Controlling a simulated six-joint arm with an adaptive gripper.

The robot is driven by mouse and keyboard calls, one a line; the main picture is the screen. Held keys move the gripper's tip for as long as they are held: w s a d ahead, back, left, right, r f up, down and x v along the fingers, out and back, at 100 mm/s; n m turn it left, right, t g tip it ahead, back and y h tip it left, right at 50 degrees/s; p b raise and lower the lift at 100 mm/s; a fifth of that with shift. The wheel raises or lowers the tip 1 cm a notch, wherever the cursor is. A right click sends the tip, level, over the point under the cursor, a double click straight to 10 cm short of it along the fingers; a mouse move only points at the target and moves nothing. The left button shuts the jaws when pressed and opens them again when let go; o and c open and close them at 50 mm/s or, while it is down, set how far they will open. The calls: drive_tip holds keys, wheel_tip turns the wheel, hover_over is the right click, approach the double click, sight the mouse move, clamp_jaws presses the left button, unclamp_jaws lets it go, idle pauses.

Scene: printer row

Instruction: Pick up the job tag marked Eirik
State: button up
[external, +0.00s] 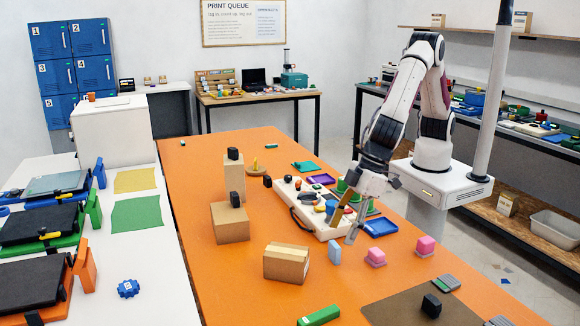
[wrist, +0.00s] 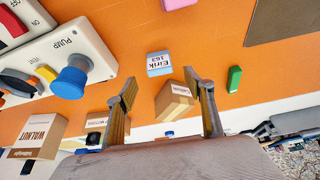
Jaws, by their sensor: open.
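The job tag marked Eirik (wrist: 159,63) is a small light blue block with a white lettered face reading "Eirik 163" in the wrist view. It appears to be the light blue block (external: 335,251) standing on the orange table in the external view, just right of the cardboard box. My gripper (external: 346,230) is above the table near that block. In the wrist view my gripper (wrist: 161,88) has its two fingers apart, with nothing held between them. The tag lies beyond the fingertips and apart from them.
A cardboard box (external: 287,263) stands left of the tag. A white control panel (external: 307,213) with a blue pump knob (wrist: 70,82) lies close behind. Pink blocks (external: 376,258) stand to the right. A green block (external: 320,316) lies in front. Orange table surface between is clear.

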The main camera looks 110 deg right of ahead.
sight(335, 244)
drive_tip(key=shift+w+f, duration=0.15)
drive_tip(key=shift+f, duration=0.15)
drive_tip(key=shift+x, duration=2.6)
drive_tip(key=c, duration=0.9)
